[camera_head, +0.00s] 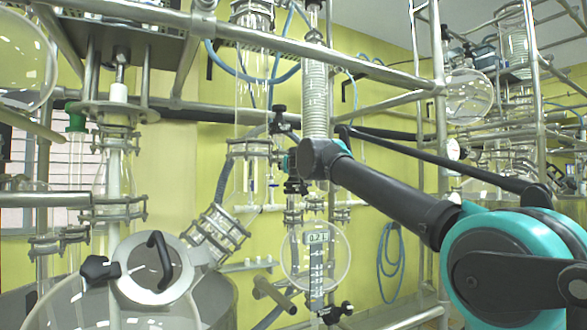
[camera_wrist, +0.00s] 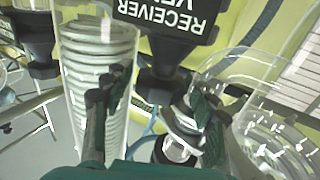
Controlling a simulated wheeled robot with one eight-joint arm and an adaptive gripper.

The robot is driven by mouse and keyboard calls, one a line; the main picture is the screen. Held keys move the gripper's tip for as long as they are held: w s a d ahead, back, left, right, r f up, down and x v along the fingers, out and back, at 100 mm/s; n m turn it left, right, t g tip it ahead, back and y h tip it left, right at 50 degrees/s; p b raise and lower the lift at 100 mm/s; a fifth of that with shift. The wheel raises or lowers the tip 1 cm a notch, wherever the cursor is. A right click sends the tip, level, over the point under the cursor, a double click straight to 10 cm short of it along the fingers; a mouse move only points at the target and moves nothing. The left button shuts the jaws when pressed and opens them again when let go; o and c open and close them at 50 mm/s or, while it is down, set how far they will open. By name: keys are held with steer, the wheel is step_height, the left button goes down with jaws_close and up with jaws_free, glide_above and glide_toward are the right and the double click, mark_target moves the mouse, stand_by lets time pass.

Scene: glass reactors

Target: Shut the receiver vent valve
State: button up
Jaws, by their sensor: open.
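The receiver vent valve shows in the wrist view as a black handle (camera_wrist: 163,85), below a black tag (camera_wrist: 178,16) with upside-down white lettering, "RECEIVER" and a cut-off second word. My gripper (camera_wrist: 155,103) is open, with one dark finger on each side of the handle's lower part. I cannot tell whether either finger touches it. In the head view my gripper (camera_head: 291,159) is small and partly hidden by my wrist, among the glassware above the round receiver flask (camera_head: 315,262). I cannot surely pick out the vent valve there.
A coiled glass condenser (camera_wrist: 92,70) stands close to the left finger in the wrist view. Clear curved glass (camera_wrist: 275,135) is close on the right. In the head view, metal frame pipes (camera_head: 320,52) cross above my arm, and a large glass vessel (camera_head: 100,300) is lower left.

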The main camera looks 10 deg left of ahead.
steer(key=n+g+y, duration=0.1)
steer(key=y, duration=0.1)
steer(key=n+y, duration=0.2)
steer(key=y, duration=0.1)
steer(key=shift+d+n+g, duration=0.1)
steer(key=shift+n+g, duration=0.2)
steer(key=shift+g, duration=0.1)
steer(key=shift+n+g+y, duration=0.6)
steer(key=shift+n+y, duration=0.1)
steer(key=shift+y, duration=0.4)
steer(key=shift+c, duration=0.6)
steer(key=c, duration=0.8)
steer(key=shift+a+m+h, duration=0.25)
steer(key=shift+m+h, duration=0.05)
steer(key=shift+h, duration=0.1)
steer(key=m+t+h, duration=0.2)
steer(key=m+h, duration=0.1)
steer(key=h, duration=0.1)
steer(key=shift+t, duration=0.3)
steer(key=m+h, duration=0.1)
steer(key=h, duration=0.2)
steer(key=m+h, duration=0.2)
steer(key=shift+m+t+h, duration=0.3)
steer(key=shift+t+h, duration=0.1)
steer(key=shift+c, duration=0.3)
steer(key=shift+d+m+h, duration=0.1)
steer(key=shift+m+h, duration=0.5)
steer(key=shift+h, duration=0.3)
